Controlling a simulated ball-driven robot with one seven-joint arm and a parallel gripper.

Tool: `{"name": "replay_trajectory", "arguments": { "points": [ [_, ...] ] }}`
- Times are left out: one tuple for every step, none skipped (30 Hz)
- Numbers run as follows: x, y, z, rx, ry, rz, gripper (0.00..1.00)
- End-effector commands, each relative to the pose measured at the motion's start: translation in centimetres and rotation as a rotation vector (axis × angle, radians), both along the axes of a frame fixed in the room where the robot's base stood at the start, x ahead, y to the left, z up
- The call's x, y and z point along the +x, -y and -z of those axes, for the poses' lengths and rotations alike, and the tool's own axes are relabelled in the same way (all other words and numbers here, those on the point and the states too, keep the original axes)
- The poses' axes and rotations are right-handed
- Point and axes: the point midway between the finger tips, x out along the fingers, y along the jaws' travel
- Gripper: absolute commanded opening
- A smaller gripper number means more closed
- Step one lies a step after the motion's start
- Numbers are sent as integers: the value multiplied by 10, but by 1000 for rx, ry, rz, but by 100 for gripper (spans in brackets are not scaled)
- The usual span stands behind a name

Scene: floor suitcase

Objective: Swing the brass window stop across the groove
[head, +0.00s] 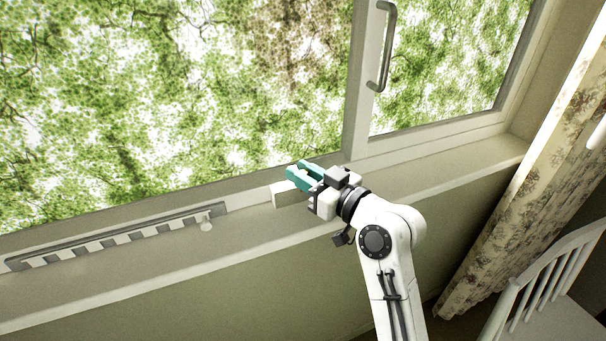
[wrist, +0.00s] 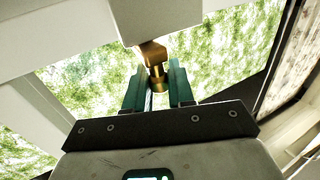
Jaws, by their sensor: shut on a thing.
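The brass window stop (wrist: 156,56) shows in the wrist view, hanging below a pale block (wrist: 156,18). My gripper (wrist: 157,72), with teal fingers, is around the stop's lower stem and shut on it. In the head view my gripper (head: 299,172) is over the sill near the foot of the window's upright, beside a small pale block (head: 285,194). The stop is hidden there by the fingers and block. I cannot make out the groove clearly in either view.
A window handle (head: 384,45) is above. A curtain (head: 520,180) and white chair (head: 545,290) stand at the right.

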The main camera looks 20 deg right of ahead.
Motion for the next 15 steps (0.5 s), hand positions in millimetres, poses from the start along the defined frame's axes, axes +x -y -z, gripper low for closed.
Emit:
{"name": "replay_trajectory", "arguments": {
  "points": [
    [0, 1, -2, 1, 4, 3, 0],
    [0, 1, -2, 1, 4, 3, 0],
    [0, 1, -2, 0, 5, 3, 25],
    [0, 1, -2, 0, 5, 3, 28],
    [0, 1, -2, 0, 5, 3, 31],
    [0, 1, -2, 1, 4, 3, 35],
    [0, 1, -2, 1, 4, 3, 37],
    [0, 1, -2, 1, 4, 3, 40],
    [0, 1, -2, 0, 3, 3, 44],
    [0, 1, -2, 0, 3, 3, 45],
    [0, 1, -2, 0, 3, 2, 45],
    [0, 0, -1, 0, 3, 2, 45],
    [0, 0, -1, 0, 2, 2, 45],
    [0, 0, -1, 0, 2, 2, 45],
    [0, 0, -1, 0, 2, 2, 45]
  ]
}}
